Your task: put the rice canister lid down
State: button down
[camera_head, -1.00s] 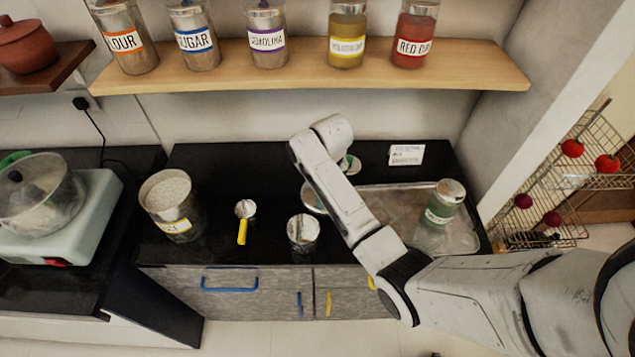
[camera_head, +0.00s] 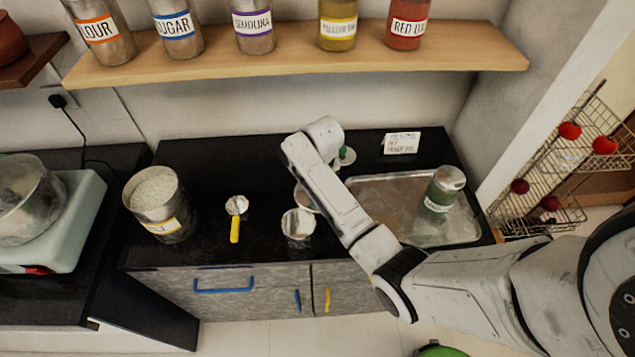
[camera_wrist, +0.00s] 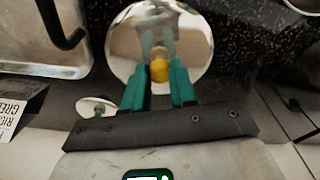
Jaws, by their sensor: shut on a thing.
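In the wrist view the rice canister lid (camera_wrist: 125,45) is a round, shiny metal disc with a yellow knob (camera_wrist: 160,70). My gripper (camera_wrist: 160,82), with teal fingers, is shut on the knob. The lid is over the black counter (camera_wrist: 240,40); I cannot tell whether it touches it. In the head view my arm hides the gripper and most of the lid; a slice of a pale disc (camera_head: 304,198) shows beside the arm. The open canister of white rice (camera_head: 158,205), with a yellow label, stands at the counter's left.
A metal tray (camera_head: 385,190) with a green-filled jar (camera_head: 441,190) is at the right. A small green-knobbed lid (camera_head: 345,156) and a card (camera_head: 402,143) are at the back.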

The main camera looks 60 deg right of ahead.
jog(key=c, duration=0.9)
grip_release()
